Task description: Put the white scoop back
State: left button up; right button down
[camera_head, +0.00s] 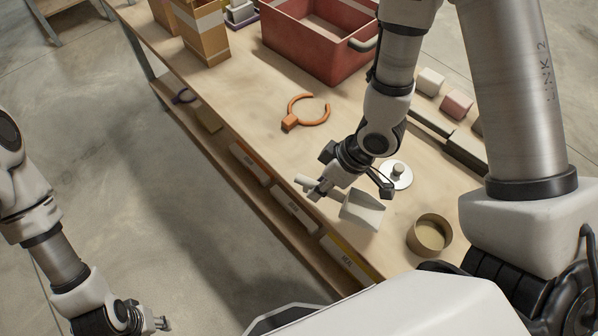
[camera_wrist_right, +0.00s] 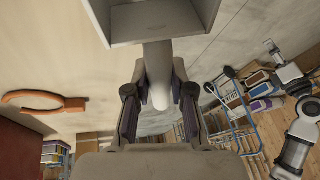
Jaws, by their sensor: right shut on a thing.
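The white scoop (camera_head: 362,211) is held by its handle in my right gripper (camera_head: 322,187), near the front edge of the wooden table (camera_head: 245,100). In the wrist view the scoop's square bowl (camera_wrist_right: 155,20) fills the top. Its round handle lies between the two fingers of my right gripper (camera_wrist_right: 159,95). The bowl appears to be above the tabletop; the exact gap is hard to tell. My left gripper (camera_head: 160,323) hangs low at the bottom left, away from the table, and its jaws are too small to read.
An orange open ring (camera_head: 309,109) lies mid-table. A red crate (camera_head: 310,45) and cardboard box (camera_head: 205,40) stand behind. Small blocks (camera_head: 457,103) sit at the right.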

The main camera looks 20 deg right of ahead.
jog(key=w+b, duration=0.1)
jog(key=w+f+b, duration=0.1)
jog(key=b, duration=0.1)
jog(key=shift+w+b, duration=0.3)
jog(key=shift+w, duration=0.05)
jog(key=shift+w+r+p, duration=0.55)
jog(key=shift+r+p, duration=0.2)
jog(key=shift+p, duration=0.3)
jog(key=p, duration=0.4)
send_over(292, 169)
jog(key=d, duration=0.2)
jog(key=shift+s+a+f, duration=0.25)
jog(key=shift+s+f, duration=0.2)
jog(key=shift+f, duration=0.05)
notch_tip(292, 169, down, 4)
jog(key=b, duration=0.5)
jog(key=shift+w+f, duration=0.15)
jog(key=shift+f, duration=0.1)
jog(key=shift+r, duration=0.25)
pick_arm(q)
notch_tip(292, 169, down, 4)
jog(key=shift+r, duration=0.1)
pick_arm(e)
jog(key=shift+f, duration=0.1)
jog(key=c, duration=1)
grip_release()
jog(key=shift+f, duration=0.1)
